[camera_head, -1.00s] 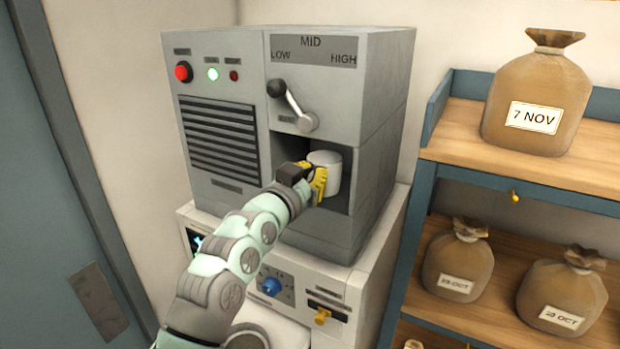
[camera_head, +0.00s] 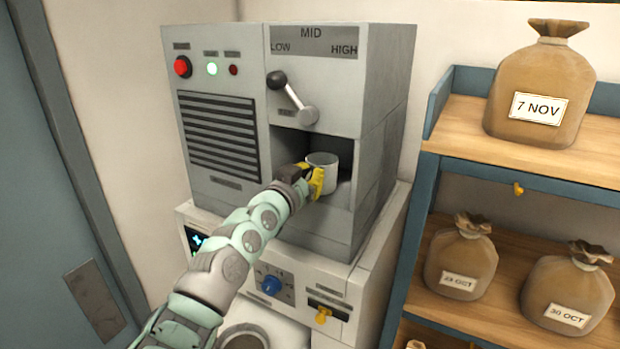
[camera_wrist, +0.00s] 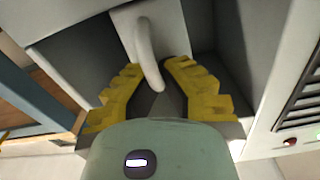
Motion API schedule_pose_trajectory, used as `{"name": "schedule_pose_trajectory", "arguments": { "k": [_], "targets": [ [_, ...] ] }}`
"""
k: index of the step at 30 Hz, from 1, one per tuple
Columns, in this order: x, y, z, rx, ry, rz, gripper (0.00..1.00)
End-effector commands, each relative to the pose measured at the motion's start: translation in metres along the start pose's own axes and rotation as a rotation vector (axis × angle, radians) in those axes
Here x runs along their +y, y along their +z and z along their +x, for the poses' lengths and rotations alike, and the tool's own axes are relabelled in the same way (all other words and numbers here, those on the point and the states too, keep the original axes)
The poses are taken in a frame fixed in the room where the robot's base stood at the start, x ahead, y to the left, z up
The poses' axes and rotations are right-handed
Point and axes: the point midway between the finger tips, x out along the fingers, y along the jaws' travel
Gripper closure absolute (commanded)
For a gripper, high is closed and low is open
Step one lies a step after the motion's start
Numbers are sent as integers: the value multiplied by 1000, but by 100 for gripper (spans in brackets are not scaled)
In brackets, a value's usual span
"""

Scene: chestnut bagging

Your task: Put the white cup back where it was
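The white cup (camera_head: 323,174) stands upright in the open niche (camera_head: 345,199) on the front of the grey machine; its open rim shows. My gripper (camera_head: 317,182) is at the cup's near left side, with its yellow fingers at the handle. In the wrist view the cup's curved handle (camera_wrist: 148,52) runs between the two yellow fingertips of my gripper (camera_wrist: 154,68). The fingers appear closed on the handle, though contact on both sides is hard to see. The cup's base is partly hidden.
The grey machine (camera_head: 219,87) has a lever (camera_head: 292,98) above the niche and a lit green button. It stands on a white unit (camera_head: 309,270) with a blue knob. A blue-framed shelf (camera_head: 426,190) with labelled brown bags stands close on the right.

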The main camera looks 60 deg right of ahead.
Motion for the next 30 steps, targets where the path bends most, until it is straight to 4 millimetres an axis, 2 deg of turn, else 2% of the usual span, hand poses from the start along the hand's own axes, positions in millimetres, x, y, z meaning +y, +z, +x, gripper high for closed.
{"name": "schedule_pose_trajectory", "arguments": {
  "k": [8, 9, 17, 28, 30],
  "targets": [
    [0, 4, 0, 0, 0, 0, 100],
    [0, 3, 0, -1, 0, 0, 93],
    [0, 3, 0, -1, 0, 0, 66],
    [0, -3, 0, -2, 1, 0, 66],
    [3, 4, -1, 2, 9, -1, 66]
  ]
}}
